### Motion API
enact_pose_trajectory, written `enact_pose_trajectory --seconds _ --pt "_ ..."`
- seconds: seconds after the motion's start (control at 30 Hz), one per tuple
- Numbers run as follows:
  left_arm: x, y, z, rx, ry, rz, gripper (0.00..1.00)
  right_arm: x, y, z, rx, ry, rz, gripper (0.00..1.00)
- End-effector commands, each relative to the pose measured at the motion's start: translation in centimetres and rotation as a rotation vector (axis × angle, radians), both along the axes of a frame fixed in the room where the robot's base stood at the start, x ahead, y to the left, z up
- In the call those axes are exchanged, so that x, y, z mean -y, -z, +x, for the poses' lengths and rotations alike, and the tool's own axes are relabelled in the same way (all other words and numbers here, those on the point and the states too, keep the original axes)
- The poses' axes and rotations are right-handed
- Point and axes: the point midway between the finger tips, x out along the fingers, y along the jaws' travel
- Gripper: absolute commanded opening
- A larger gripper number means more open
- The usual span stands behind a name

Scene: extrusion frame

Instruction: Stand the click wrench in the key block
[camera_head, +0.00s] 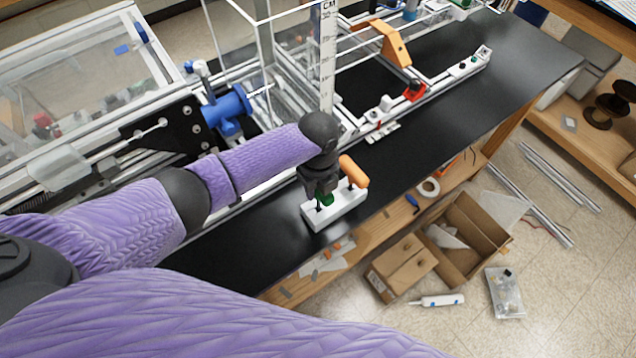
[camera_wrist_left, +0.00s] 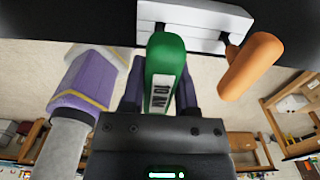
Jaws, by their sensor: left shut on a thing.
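The white key block (camera_head: 347,206) sits on the black bench top near its front edge. It also shows at the top of the left wrist view (camera_wrist_left: 205,14). My left gripper (camera_head: 322,193) is right over the block's left part. It is shut on the click wrench, whose green handle (camera_wrist_left: 164,62) with a white label shows between the fingers. In the head view a bit of the green (camera_head: 327,200) shows below the gripper, close to the block. I cannot tell whether the wrench's tip is in a hole. My right gripper is not in view.
An orange-handled key (camera_head: 353,171) stands in the block, just right of my left gripper; it also shows in the left wrist view (camera_wrist_left: 249,66). A clear-walled frame with a ruler (camera_head: 328,55) stands behind.

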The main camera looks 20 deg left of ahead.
Motion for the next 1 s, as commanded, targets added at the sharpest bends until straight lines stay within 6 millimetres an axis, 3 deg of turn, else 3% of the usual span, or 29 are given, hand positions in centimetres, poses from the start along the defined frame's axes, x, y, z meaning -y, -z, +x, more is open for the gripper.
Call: enact_pose_trajectory --seconds 1.0 --pt "0.0 2.5 0.0 0.001 0.000 -0.001 0.00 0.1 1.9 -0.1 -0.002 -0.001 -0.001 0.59"
